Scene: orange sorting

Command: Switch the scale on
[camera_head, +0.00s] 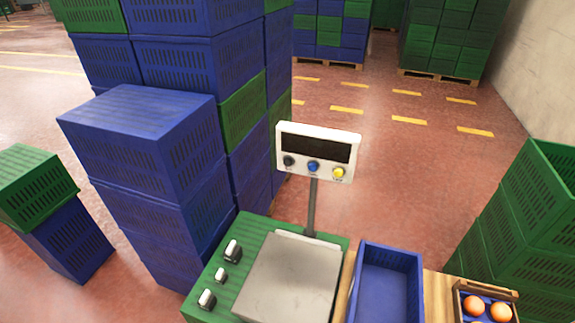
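The scale's white display head (318,151) stands upright on a thin grey post (312,208) in the middle of the view. Its screen (316,147) is dark, with no digits visible. Under the screen are a black button (289,161), a blue button (313,166) and a yellow button (338,173). Their labels are too small to read. The scale's bare grey metal plate (292,280) lies in front of the post, and nothing rests on it. My gripper does not show in this view.
Three small white-and-dark objects (221,275) sit on the green surface (257,228) left of the plate. An empty blue crate (388,257) and a box of oranges (487,294) are to the right. Stacked crates (143,140) rise close on the left; green crates (535,210) stand right.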

